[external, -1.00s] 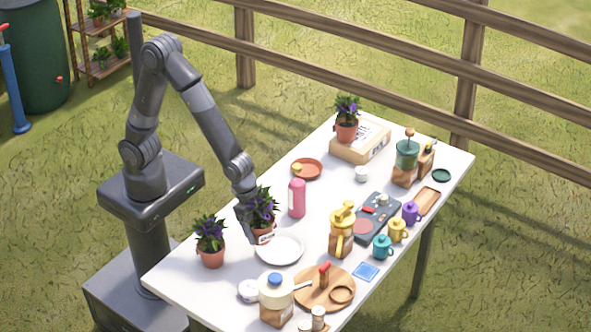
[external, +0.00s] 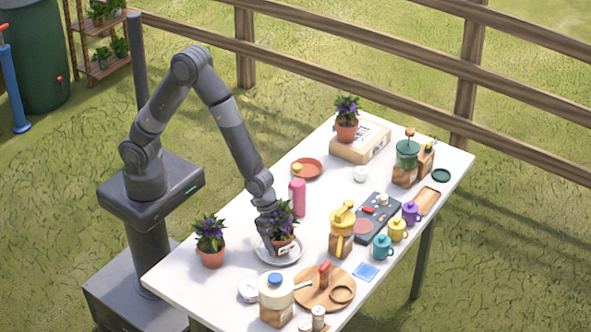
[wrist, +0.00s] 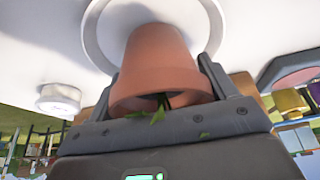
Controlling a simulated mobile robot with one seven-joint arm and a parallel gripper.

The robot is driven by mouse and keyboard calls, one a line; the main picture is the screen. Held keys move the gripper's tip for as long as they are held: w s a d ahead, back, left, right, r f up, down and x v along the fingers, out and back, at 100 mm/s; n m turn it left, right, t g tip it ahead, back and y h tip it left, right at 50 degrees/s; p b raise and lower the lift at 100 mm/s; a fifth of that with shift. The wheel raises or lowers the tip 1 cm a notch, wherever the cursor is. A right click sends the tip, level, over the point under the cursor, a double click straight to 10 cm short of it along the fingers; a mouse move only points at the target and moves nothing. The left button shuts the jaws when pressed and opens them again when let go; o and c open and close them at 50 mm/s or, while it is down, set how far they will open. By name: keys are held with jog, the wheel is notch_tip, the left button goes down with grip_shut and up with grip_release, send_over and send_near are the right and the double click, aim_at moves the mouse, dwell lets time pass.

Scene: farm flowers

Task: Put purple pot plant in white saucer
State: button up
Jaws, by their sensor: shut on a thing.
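A purple-flowered plant in a terracotta pot (external: 283,238) is over the white saucer (external: 265,257). My gripper (external: 275,243) is shut on this pot, with one finger on each side of it. In the wrist view the pot (wrist: 158,65) sits between the fingers, and the saucer (wrist: 95,30) lies just beyond its base. The pot's base overlaps the saucer's middle; I cannot tell whether it touches. Two similar purple potted plants stand elsewhere: one at the left table edge (external: 210,242), one on a box at the back (external: 346,120).
A pink bottle (external: 297,198) stands close behind the held pot. A yellow-lidded jar (external: 342,230) is to the right. A round wooden board (external: 318,293), a blue-lidded jar (external: 276,297) and a small white round item (external: 249,289) are in front. A terracotta saucer (external: 307,168) lies farther back.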

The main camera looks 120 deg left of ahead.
jog(key=o, duration=1.3)
jog(key=shift+f, duration=0.1)
